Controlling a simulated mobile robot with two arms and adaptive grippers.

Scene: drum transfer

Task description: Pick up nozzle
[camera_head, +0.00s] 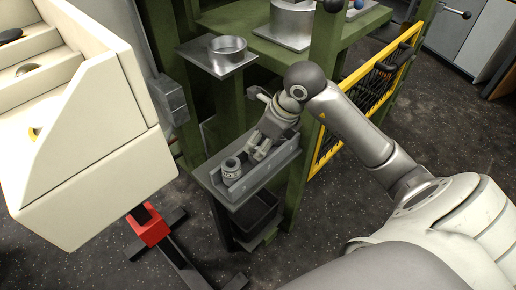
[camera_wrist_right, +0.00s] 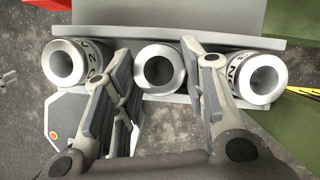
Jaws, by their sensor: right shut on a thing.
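Three grey metal nozzles with hollow round ends stand in a row on a grey shelf tray (camera_head: 213,181). In the right wrist view they are the left nozzle (camera_wrist_right: 64,63), the middle nozzle (camera_wrist_right: 160,70) and the right nozzle (camera_wrist_right: 254,79). In the head view one nozzle (camera_head: 231,170) shows clearly at the near end of the tray; my gripper covers the others. My right gripper (camera_head: 257,150) reaches down over the tray. Its fingers lie on both sides of the middle nozzle and are shut on it. My left gripper is not in view.
A green frame (camera_head: 297,170) stands around the tray, with a yellow-edged mesh guard (camera_head: 366,92) to the right. A small plate with a metal ring (camera_head: 228,47) sits above the tray. A cream cabinet (camera_head: 90,185) fills the left. A dark bin (camera_head: 256,215) is below the tray.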

